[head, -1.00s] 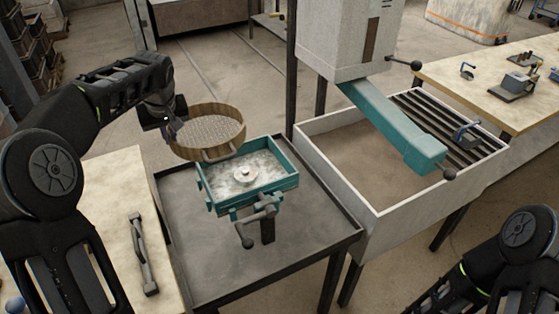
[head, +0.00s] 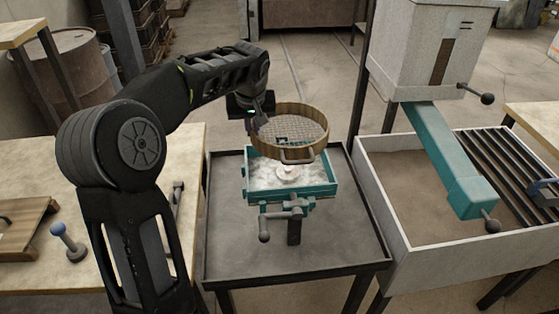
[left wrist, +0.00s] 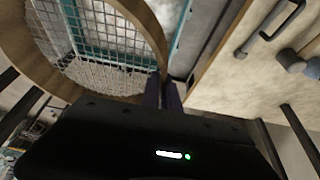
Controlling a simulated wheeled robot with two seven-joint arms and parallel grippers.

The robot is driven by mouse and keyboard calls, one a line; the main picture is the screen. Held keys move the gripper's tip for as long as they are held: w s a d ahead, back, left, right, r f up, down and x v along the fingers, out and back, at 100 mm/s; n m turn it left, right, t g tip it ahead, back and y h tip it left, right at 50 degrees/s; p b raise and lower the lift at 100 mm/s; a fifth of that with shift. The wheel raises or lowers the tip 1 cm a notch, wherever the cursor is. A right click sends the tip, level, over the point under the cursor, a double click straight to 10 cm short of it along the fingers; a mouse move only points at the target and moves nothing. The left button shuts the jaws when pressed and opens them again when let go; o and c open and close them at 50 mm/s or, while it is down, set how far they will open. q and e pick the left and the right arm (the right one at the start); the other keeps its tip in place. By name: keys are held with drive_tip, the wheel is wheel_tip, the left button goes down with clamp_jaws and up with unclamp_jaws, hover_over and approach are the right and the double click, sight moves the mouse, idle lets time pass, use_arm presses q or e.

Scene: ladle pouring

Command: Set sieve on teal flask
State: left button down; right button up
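My left gripper (head: 260,116) is shut on the rim of the round wooden sieve (head: 318,147) and holds it in the air. The sieve hangs above the back part of the teal flask (head: 322,190), which stands on a dark tray table (head: 235,232). The flask holds pale powder with a small round piece (head: 287,172) in it. In the left wrist view the gripper fingers (left wrist: 164,90) meet the sieve's rim, and the mesh (left wrist: 95,75) shows with part of the teal flask beyond. The sieve hides the flask's far edge. My right gripper is out of view.
A grey hopper with a teal chute (head: 450,160) stands over a sand bin (head: 400,222) at the right. A wooden bench (head: 110,278) at the left carries a blue-knobbed tool (head: 66,240) and a metal tool (head: 178,195). The tray table is clear around the flask.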

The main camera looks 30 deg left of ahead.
use_arm(q)
wheel_tip(320, 180, down, 6)
drive_tip(key=shift+a+r+p, duration=0.1)
drive_tip(key=shift+p, duration=0.25)
wheel_tip(320, 180, down, 4)
drive_tip(key=shift+r+p, duration=0.2)
drive_tip(key=shift+p, duration=0.1)
drive_tip(key=shift+f+b, duration=0.3)
drive_tip(key=shift+b, duration=0.05)
drive_tip(key=c, duration=1.6)
unclamp_jaws()
drive_tip(key=shift+r, duration=0.2)
